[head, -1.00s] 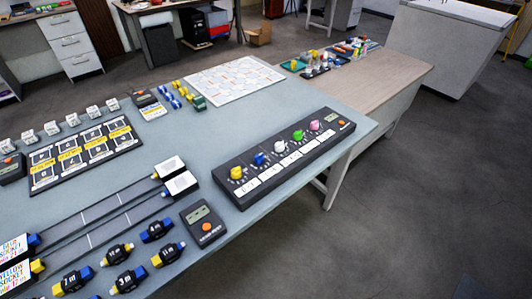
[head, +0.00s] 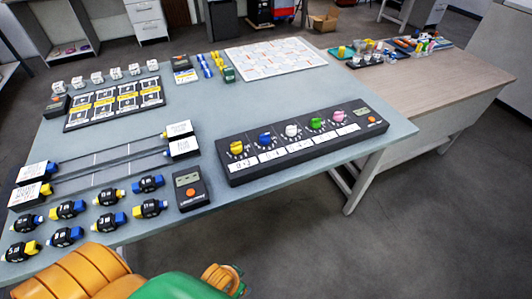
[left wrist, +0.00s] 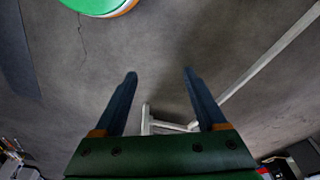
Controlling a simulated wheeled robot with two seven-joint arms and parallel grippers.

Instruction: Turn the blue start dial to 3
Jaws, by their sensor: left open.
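The blue start dial (head: 265,138) sits second from the left on a long black panel (head: 232,176), between a yellow dial (head: 237,148) and a white dial (head: 291,130). Its number setting is too small to read. My left gripper (left wrist: 159,80) shows in the left wrist view, open and empty, with its two dark fingers apart above the grey floor. The dial is not in that view. Only orange and green links of my arm show at the bottom of the head view, well short of the panel. My right gripper is not in view.
Green (head: 316,123) and pink (head: 339,116) dials stand farther right on the panel. A black timer box (head: 190,189) lies left of it, near several small blue and yellow blocks. A white patterned board (head: 275,56) lies behind. A wooden table (head: 440,90) adjoins at right.

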